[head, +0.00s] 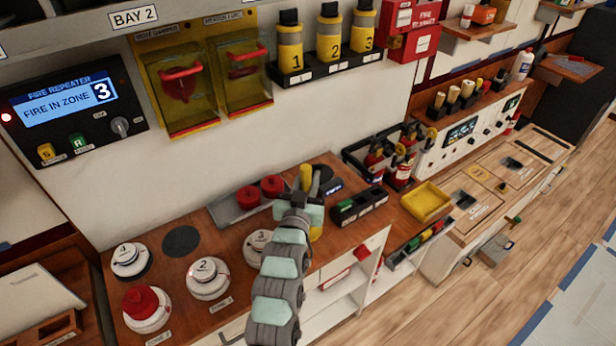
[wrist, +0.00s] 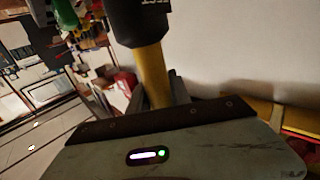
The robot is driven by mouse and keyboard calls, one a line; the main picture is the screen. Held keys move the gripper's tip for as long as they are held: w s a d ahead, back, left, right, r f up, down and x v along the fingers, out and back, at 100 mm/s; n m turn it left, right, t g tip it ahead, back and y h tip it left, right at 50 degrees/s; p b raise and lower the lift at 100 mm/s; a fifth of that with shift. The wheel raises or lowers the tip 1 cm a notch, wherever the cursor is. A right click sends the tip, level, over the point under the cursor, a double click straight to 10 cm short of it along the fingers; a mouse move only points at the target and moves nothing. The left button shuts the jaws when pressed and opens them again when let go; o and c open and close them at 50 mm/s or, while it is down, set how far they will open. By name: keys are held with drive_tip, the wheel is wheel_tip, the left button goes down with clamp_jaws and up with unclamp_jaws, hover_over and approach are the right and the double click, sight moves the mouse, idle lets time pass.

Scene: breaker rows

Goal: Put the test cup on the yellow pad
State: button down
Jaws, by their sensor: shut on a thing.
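My gripper (head: 302,205) is over the counter's back middle in the head view, pointing away from the camera. In the wrist view, its fingers (wrist: 158,97) are shut around the yellow handle (wrist: 152,75) of a thing with a wide black head (wrist: 138,22), which I take to be the test cup. Pale lettering shows on the black head, cut off by the frame's top. In the head view a yellow upright piece (head: 305,177) shows just beyond the gripper. A patch of yellow (head: 316,233) shows beside the wrist, mostly hidden; I cannot tell whether it is the pad.
Round white detectors (head: 208,278) stand on the wooden counter, one under a red cup (head: 140,301). A grey tray (head: 225,212) holds two red cups. A black rack (head: 360,207), a yellow tray (head: 427,201) and small extinguishers (head: 403,170) are to the right. A bare dark disc (head: 181,241) lies left.

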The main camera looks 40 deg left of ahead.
drive_tip(key=c, duration=1.6)
unclamp_jaws()
drive_tip(key=shift+f, duration=0.1)
drive_tip(key=shift+c, duration=0.2)
drive_tip(key=o, duration=0.5)
drive_tip(key=shift+c, duration=0.2)
